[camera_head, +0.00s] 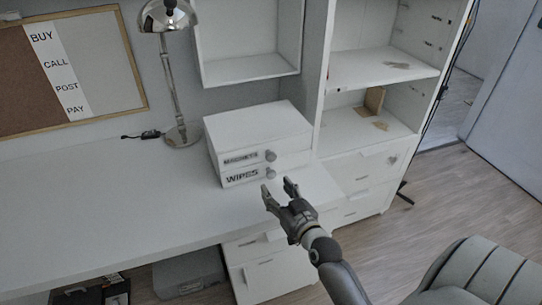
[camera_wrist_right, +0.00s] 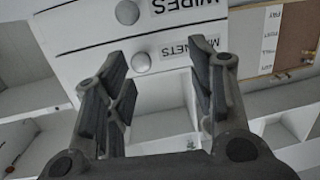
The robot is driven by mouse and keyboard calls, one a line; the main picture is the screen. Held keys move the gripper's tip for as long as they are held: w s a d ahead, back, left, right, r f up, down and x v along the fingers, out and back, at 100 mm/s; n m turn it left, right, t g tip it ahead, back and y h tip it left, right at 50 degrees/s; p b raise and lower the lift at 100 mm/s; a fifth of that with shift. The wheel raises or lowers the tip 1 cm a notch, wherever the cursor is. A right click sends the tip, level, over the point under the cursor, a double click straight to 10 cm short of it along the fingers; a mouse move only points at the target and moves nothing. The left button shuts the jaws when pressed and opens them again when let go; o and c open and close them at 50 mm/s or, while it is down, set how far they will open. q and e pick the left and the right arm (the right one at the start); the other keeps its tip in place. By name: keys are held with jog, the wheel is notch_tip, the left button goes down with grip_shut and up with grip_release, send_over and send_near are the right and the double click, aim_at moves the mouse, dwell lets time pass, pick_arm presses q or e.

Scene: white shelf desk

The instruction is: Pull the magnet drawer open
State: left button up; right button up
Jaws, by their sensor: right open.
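A small white two-drawer box stands on the desk in the head view. Its upper drawer, the magnet drawer (camera_head: 241,158), has a label reading MAGNETS and a round grey knob (camera_head: 270,155) at its right. The lower drawer (camera_head: 243,176) is labelled WIPES and has its own knob (camera_head: 270,174). Both drawers look closed. My right gripper (camera_head: 278,187) is open and empty, in front of and below the knobs. The wrist view is upside down; the magnet knob (camera_wrist_right: 141,62) shows between the open fingers, apart from them. My left gripper is out of view.
A metal lamp (camera_head: 181,136) stands left of the box, and a shelf unit (camera_head: 375,75) rises at the right. The white desk top (camera_head: 110,200) is clear at the left. A chair (camera_head: 480,275) is at the lower right.

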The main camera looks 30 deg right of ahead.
aim_at(272, 159)
jog(key=shift+m+t+h, duration=0.5)
jog(key=shift+h, duration=0.2)
jog(key=w+d, duration=0.1)
jog(key=w, duration=0.2)
jog(key=w+d+r, duration=0.1)
jog(key=w+d, duration=0.1)
jog(key=w, duration=0.2)
jog(key=w+d+r, duration=0.1)
jog(key=w+d, duration=0.1)
jog(key=w, duration=0.2)
jog(key=shift+w+d, duration=0.1)
jog(key=shift+w, duration=0.05)
grip_shut()
